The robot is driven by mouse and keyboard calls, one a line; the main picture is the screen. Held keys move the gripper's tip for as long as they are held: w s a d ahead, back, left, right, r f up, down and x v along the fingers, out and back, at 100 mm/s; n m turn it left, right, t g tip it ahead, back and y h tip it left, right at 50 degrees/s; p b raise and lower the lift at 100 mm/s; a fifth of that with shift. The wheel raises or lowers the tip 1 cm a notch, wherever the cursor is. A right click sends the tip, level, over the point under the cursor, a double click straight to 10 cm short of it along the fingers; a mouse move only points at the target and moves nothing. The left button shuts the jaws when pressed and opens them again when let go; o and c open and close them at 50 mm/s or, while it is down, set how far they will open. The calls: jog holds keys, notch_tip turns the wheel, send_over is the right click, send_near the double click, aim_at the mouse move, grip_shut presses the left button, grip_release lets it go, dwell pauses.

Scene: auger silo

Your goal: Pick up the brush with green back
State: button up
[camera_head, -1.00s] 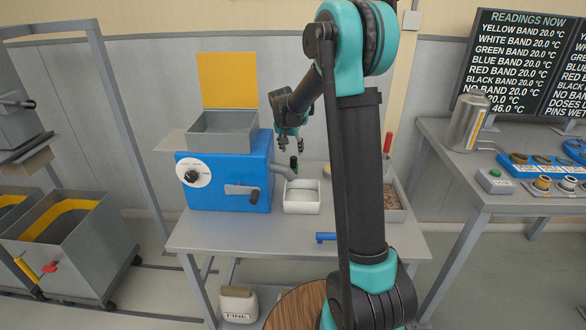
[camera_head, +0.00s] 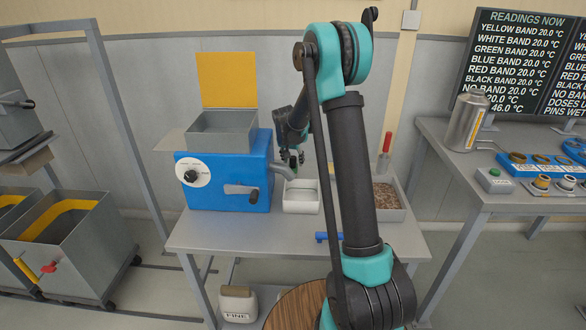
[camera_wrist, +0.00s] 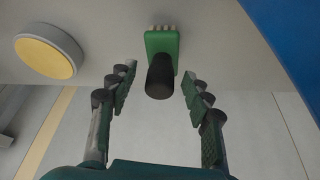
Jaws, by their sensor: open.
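In the wrist view the brush with green back (camera_wrist: 161,45) shows its green block, pale bristles at the far edge and a black handle that points towards the camera. My gripper (camera_wrist: 158,80) is open, with one finger on each side of the black handle. Gaps show between the handle and both fingers, so it is not held. In the head view my gripper (camera_head: 292,161) is beside the blue machine's spout, just above the white tray. I cannot clearly tell the brush from the fingers there.
The blue machine (camera_head: 222,183) stands left of my gripper. A white tray (camera_head: 301,197) sits below it, and a grey bin of brown grains (camera_head: 386,196) is to the right. A round yellow-faced object (camera_wrist: 47,56) lies left of the brush. The table front (camera_head: 245,238) is mostly clear.

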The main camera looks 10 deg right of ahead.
grip_shut()
dwell(0.3)
notch_tip(320, 180, up, 20)
dwell(0.7)
jog(key=c, duration=0.6)
grip_release()
jog(key=shift+c, duration=0.2)
jog(key=c, duration=0.5)
jog(key=shift+s, duration=0.1)
